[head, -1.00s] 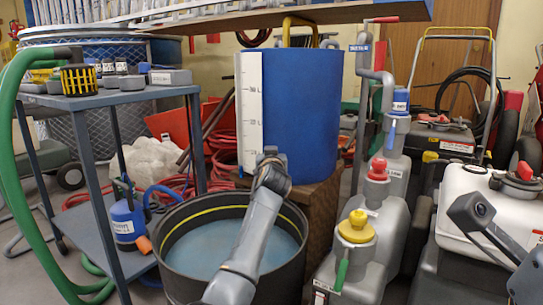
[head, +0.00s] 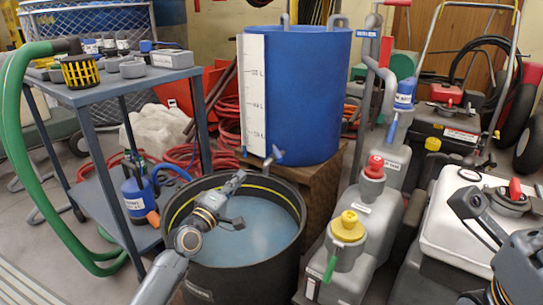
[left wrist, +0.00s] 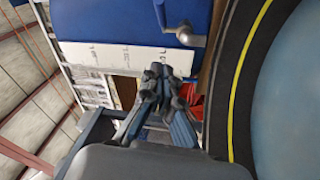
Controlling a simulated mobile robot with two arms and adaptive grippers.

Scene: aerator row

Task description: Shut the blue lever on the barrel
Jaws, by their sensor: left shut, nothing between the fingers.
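The large blue barrel (head: 310,95) stands on a brown wooden stand. A tap (head: 270,161) with a small blue lever (head: 277,152) sits low on its front, above the black tub. The tap (left wrist: 190,38) also shows at the top of the left wrist view, against the barrel (left wrist: 110,22). My left gripper (head: 238,177) is over the tub, left of and below the lever, apart from it. In the left wrist view its fingers (left wrist: 158,72) are closed together and empty. Part of my right arm shows at the lower right; its fingers cannot be made out.
The black tub (head: 288,258) of bluish water stands below the tap. A grey cart (head: 100,95) with a green hose (head: 12,130) is at left. Grey jugs with coloured caps (head: 345,225) and a white tank (head: 450,225) crowd the right. Air around the tap is free.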

